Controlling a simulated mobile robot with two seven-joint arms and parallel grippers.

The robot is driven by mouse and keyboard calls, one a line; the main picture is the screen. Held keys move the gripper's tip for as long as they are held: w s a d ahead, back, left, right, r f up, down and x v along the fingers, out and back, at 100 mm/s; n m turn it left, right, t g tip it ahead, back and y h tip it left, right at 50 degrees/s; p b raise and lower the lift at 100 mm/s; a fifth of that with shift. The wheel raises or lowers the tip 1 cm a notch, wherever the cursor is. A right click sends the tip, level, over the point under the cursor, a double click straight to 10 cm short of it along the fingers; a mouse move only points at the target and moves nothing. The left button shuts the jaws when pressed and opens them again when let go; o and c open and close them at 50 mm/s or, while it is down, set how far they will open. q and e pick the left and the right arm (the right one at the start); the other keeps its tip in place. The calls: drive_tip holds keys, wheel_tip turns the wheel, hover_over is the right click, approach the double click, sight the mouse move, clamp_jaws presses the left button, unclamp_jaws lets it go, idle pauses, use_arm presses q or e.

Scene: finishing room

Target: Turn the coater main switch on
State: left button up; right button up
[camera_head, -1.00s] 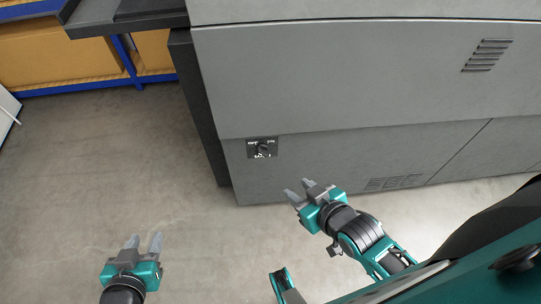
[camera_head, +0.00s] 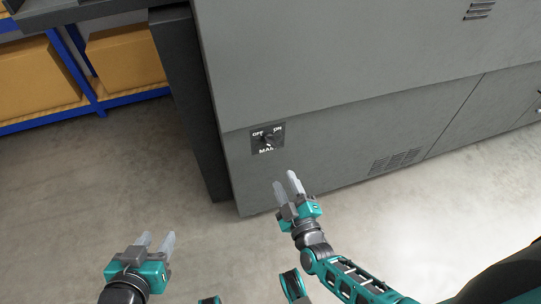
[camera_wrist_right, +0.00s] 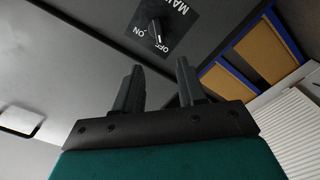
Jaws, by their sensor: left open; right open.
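The coater main switch (camera_head: 267,138) is a black plate with OFF, ON and MAIN lettering and a dark rotary knob, low on the grey coater (camera_head: 330,75). In the right wrist view the knob (camera_wrist_right: 156,31) shows beyond the fingers, and its white mark appears to point toward OFF. My right gripper (camera_head: 286,181) is open and empty, below and slightly right of the switch in the head view, apart from it. Its fingers (camera_wrist_right: 159,72) point toward the panel in the wrist view. My left gripper (camera_head: 156,240) is open and empty over the floor at the lower left.
A dark side part of the coater (camera_head: 187,100) stands left of the switch panel. A blue rack with cardboard boxes (camera_head: 125,55) is at the upper left. Vent slots (camera_head: 395,161) lie right of the switch. The floor (camera_head: 90,185) in front is clear.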

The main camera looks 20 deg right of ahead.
sight(269, 145)
drive_tip(key=w+b, duration=0.3)
drive_tip(key=w, duration=0.8)
drive_tip(key=shift+w+a, duration=0.2)
drive_tip(key=shift+w+b, duration=0.35)
drive_tip(key=shift+w, duration=0.15)
drive_tip(key=shift+c, duration=0.4)
clamp_jaws()
